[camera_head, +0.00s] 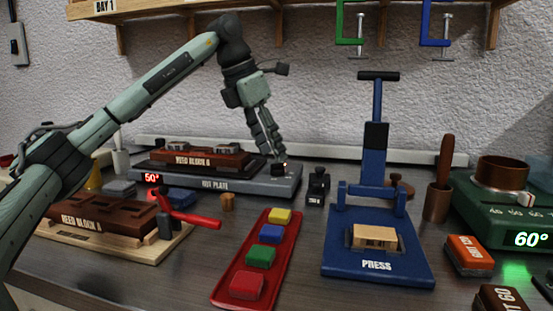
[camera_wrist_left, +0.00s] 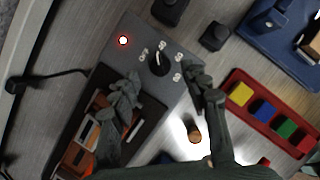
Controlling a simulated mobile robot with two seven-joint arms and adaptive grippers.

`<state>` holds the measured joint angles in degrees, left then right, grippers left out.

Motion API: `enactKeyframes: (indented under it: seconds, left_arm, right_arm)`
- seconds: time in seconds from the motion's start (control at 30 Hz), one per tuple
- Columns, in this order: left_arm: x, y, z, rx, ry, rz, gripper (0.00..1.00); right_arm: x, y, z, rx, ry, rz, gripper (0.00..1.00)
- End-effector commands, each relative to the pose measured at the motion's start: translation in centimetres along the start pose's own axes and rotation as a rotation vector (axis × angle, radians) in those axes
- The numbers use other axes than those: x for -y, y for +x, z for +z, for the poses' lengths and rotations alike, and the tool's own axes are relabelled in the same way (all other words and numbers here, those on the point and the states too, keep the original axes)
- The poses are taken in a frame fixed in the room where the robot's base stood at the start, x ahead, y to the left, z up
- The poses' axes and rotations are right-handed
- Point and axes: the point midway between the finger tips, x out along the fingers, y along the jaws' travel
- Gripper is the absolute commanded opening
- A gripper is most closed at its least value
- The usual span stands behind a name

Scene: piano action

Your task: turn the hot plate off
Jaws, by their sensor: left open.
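The grey hot plate (camera_head: 235,186) stands at the back left of the bench, with Reed Block B (camera_head: 200,158) on its dark top. A red 50° display (camera_head: 152,178) glows at its left end. Its black dial knob (camera_wrist_left: 159,63) and a lit red lamp (camera_wrist_left: 123,41) show in the left wrist view, with marks around the knob. My left gripper (camera_head: 274,155) points down over the plate's right end. In the left wrist view its open fingers (camera_wrist_left: 163,88) lie on either side below the knob, apart from it. The right gripper is out of view.
Reed Block A (camera_head: 105,215) sits front left near a red-handled clamp (camera_head: 190,218). A red tray (camera_head: 245,290) of coloured blocks lies in front. The blue press (camera_head: 375,250) stands right of it, and a small black object (camera_head: 318,185) stands just right of the hot plate.

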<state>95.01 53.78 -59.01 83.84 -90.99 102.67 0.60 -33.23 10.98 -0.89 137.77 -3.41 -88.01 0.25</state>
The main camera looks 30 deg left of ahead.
Motion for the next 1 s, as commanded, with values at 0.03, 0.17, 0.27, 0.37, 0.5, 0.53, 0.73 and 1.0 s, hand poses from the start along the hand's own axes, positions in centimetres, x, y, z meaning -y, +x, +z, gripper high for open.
enactKeyframes:
  seconds: [0.03, 0.17, 0.27, 0.37, 0.5, 0.53, 0.73, 1.0]
  left_arm:
    - [0.0, 0.9, -0.1, -0.002, 0.000, 0.000, 0.46]
    - [0.0, 2.4, 0.0, -0.001, 0.000, 0.000, 0.46]
    - [0.0, 3.0, 0.0, 0.000, 0.000, 0.001, 0.46]
    - [0.0, 3.2, 0.0, 0.001, 0.000, 0.001, 0.46]
    - [0.0, 3.2, 0.0, 0.001, 0.000, 0.001, 0.46]
    - [0.0, 3.2, 0.0, 0.001, 0.000, 0.001, 0.46]
    - [0.0, 3.2, 0.0, 0.001, 0.000, 0.000, 0.24]
    - [0.0, 3.1, 0.0, 0.001, 0.000, 0.000, 0.00]
  right_arm:
    - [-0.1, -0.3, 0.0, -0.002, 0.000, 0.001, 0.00]
    - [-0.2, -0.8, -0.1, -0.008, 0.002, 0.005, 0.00]
    - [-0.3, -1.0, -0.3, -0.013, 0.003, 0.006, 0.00]
    - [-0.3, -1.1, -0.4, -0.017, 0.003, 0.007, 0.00]
    - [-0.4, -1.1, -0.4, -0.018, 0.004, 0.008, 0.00]
    - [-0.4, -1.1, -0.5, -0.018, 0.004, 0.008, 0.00]
    - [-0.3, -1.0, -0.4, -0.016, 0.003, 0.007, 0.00]
    - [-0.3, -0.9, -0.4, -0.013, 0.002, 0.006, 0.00]
